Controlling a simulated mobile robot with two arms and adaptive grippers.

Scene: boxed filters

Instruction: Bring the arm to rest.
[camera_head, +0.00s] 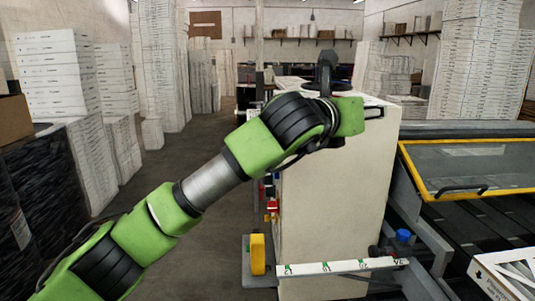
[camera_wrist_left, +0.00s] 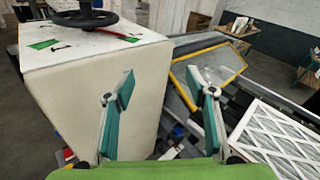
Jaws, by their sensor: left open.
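My left arm (camera_head: 205,185) is green and grey and reaches from the lower left across the middle of the head view, in front of a white cabinet. In the left wrist view my left gripper (camera_wrist_left: 160,88) is open, its two teal-padded fingers wide apart with nothing between them. The cabinet is behind and to the left of the fingers. The gripper's fingers cannot be made out in the head view. My right gripper is in neither view.
The cabinet (camera_head: 330,220) carries a black handwheel (camera_wrist_left: 84,16). A yellow-framed panel (camera_head: 470,165) lies to the right above the dark conveyor. A white lattice-faced filter (camera_wrist_left: 278,140) lies at right. Stacked white boxes (camera_head: 55,75) line the left aisle. The floor (camera_head: 190,225) between is clear.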

